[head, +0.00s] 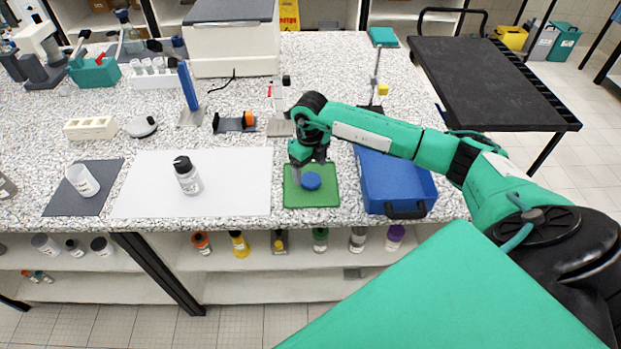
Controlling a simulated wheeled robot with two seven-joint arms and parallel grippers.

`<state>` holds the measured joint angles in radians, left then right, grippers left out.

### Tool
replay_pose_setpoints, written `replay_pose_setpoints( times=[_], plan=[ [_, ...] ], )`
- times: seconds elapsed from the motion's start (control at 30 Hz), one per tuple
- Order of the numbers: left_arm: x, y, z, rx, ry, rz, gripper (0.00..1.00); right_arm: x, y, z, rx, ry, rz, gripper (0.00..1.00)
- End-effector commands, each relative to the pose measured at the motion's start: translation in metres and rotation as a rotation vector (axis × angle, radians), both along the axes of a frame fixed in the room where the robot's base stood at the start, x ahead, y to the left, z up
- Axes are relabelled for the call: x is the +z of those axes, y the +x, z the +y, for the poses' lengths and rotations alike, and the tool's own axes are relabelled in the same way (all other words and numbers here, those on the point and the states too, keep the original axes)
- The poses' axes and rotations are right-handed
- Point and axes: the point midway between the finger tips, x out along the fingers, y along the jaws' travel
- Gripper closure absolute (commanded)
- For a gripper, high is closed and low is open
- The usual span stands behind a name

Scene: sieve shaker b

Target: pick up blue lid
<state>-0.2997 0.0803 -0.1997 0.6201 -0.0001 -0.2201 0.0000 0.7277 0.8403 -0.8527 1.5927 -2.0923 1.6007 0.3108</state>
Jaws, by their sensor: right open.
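The blue lid (311,181) is a small round disc lying flat on a green mat (325,199) near the front of the bench. My right gripper (309,172) is over the mat, just above and behind the lid, pointing down. It is open, and I see nothing held in it. Whether its fingers touch the lid is too small to tell. My left gripper is not in the head view.
A white sheet (240,190) with a black-capped bottle (188,178) lies to the left. A dark mat (60,206) holds a white cup (83,181). Instruments stand behind.

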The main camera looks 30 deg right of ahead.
Motion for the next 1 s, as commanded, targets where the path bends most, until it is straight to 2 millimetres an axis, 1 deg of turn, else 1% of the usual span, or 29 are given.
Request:
replay_pose_setpoints(
  times=[0.03,0.1,0.2,0.3,0.4,0.57,0.6,0.67,0.8,1.0],
  plan=[
    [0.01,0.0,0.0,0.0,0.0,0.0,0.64,-0.003,0.0,0.0,0.0,0.0,0.004,0.19],
    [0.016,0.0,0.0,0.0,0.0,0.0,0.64,-0.011,0.0,-0.001,-0.001,0.001,0.003,0.19],
    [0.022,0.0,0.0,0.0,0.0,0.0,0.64,-0.027,0.001,-0.002,0.0,0.001,0.003,0.19],
    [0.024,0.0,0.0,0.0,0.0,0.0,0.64,-0.036,0.001,-0.002,0.001,0.001,0.001,0.19],
    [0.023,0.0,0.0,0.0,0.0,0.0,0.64,-0.039,0.001,-0.002,0.0,0.0,0.0,0.19],
    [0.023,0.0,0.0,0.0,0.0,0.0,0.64,-0.039,0.001,-0.002,0.001,0.0,0.0,0.19],
    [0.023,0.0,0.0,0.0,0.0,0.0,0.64,-0.039,0.001,-0.002,0.001,0.0,0.0,0.27],
    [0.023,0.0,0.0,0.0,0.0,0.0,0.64,-0.039,0.001,-0.002,0.001,0.0,0.0,0.39],
    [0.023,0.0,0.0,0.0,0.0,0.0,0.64,-0.039,0.001,-0.002,0.001,0.0,0.0,0.66],
    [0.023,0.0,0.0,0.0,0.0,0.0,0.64,-0.039,0.001,-0.002,0.001,0.0,0.0,0.67]
  ],
)
